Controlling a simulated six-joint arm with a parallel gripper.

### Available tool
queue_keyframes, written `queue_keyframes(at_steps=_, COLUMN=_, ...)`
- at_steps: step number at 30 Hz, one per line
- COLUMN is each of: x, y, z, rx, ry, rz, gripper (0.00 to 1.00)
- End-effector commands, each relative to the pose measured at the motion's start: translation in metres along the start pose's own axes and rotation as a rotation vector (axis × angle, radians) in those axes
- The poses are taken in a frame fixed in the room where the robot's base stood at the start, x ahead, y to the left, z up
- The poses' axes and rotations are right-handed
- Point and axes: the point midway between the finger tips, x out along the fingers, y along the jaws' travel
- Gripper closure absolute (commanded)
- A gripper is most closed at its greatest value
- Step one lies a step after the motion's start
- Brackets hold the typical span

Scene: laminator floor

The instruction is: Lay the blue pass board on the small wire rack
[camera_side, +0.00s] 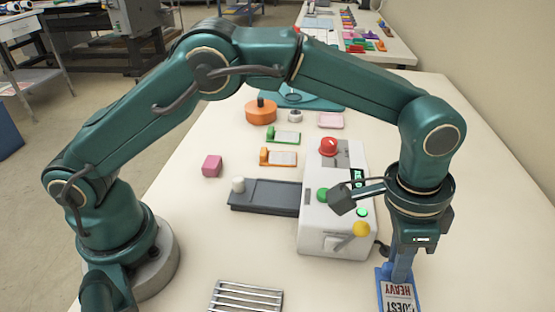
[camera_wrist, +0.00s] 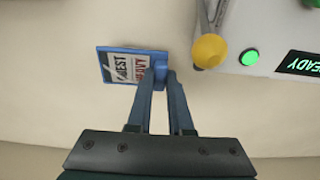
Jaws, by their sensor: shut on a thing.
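The blue pass board (camera_side: 382,291) has a white label with "GUEST HEAVY" lettering, partly cut off by the lower picture edge in the side view. It also shows in the wrist view (camera_wrist: 105,65), where its right end is between my fingertips. My gripper (camera_wrist: 163,77) is shut on that end of the board. In the side view my gripper (camera_side: 398,266) points down to the right of the white machine. I cannot tell whether the board touches the table. The small wire rack (camera_side: 246,297) lies at the bottom of the side view, left of the board, with its bars bare.
The white laminator (camera_side: 318,240), with a yellow knob (camera_side: 361,229), stands left of my gripper. A dark grey slide tray (camera_side: 268,196) adjoins it. A pink block (camera_side: 212,166), orange tub (camera_side: 261,113) and two small boards lie farther back. Table between rack and board looks clear.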

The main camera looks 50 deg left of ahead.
Motion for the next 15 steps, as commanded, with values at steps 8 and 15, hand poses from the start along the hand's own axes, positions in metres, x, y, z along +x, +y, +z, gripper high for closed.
queue_keyframes(at_steps=8, x=0.032, y=0.0, z=0.006, rx=-0.001, ry=-0.004, rz=0.001, gripper=1.0)
queue_keyframes(at_steps=15, x=0.044, y=0.0, z=0.007, rx=-0.002, ry=0.001, rz=0.0, gripper=1.0)
